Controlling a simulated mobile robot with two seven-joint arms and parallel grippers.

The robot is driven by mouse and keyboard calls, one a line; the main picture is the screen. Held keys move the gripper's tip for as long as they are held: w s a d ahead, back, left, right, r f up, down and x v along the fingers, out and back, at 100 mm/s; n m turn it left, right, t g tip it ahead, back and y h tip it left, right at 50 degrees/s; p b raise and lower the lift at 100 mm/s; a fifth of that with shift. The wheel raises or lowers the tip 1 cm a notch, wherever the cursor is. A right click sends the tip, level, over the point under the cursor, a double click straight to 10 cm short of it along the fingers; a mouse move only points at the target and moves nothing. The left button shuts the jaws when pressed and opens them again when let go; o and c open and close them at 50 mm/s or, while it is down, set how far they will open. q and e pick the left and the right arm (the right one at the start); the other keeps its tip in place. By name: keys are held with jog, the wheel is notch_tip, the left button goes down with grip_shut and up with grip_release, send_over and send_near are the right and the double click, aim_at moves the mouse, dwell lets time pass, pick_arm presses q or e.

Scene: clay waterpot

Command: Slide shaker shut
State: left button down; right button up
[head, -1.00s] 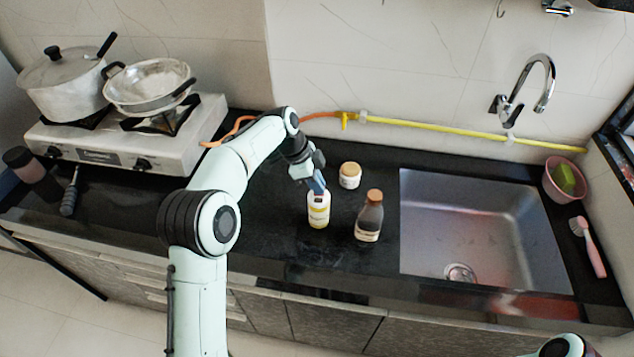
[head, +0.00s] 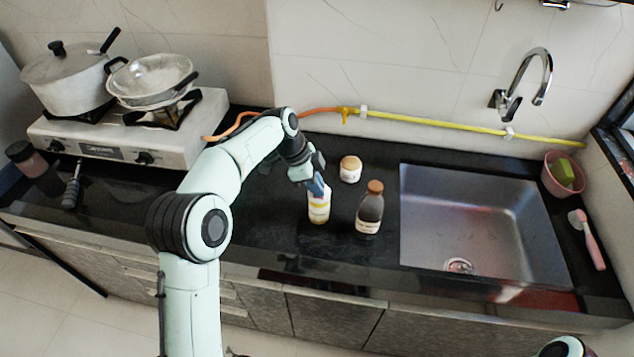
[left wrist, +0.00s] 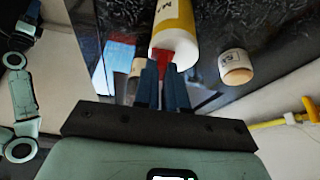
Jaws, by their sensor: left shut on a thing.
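The shaker (head: 319,209) is a white bottle with a yellow band, upright on the black counter. It also shows in the left wrist view (left wrist: 175,22) with a red top piece (left wrist: 180,52). My left gripper (head: 317,188) is at the shaker's top. In the left wrist view its blue fingers (left wrist: 167,72) are shut on the red top piece. The fingers hide part of that piece, so I cannot tell how far the slide is open.
A brown-capped bottle (head: 370,212) stands close right of the shaker, and a small jar (head: 350,170) behind it. The sink (head: 480,222) lies further right. A gas stove (head: 130,135) with pots is at the left. The counter's front edge is near the shaker.

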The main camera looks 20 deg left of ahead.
pick_arm(q)
jog(key=shift+w, duration=0.2)
jog(key=c, duration=1.2)
grip_release()
jog(key=shift+w+a+f, duration=0.15)
jog(key=shift+w, duration=0.2)
jog(key=shift+o, duration=0.2)
jog(key=shift+s, duration=0.2)
pick_arm(e)
jog(key=shift+w+a, duration=0.1)
jog(key=shift+w, duration=0.15)
pick_arm(q)
jog(key=p+v, duration=0.2)
jog(key=v, duration=1.1)
jog(key=shift+r, duration=0.3)
pick_arm(e)
jog(key=w+r, duration=0.1)
jog(key=r, duration=0.2)
jog(key=shift+w, duration=0.4)
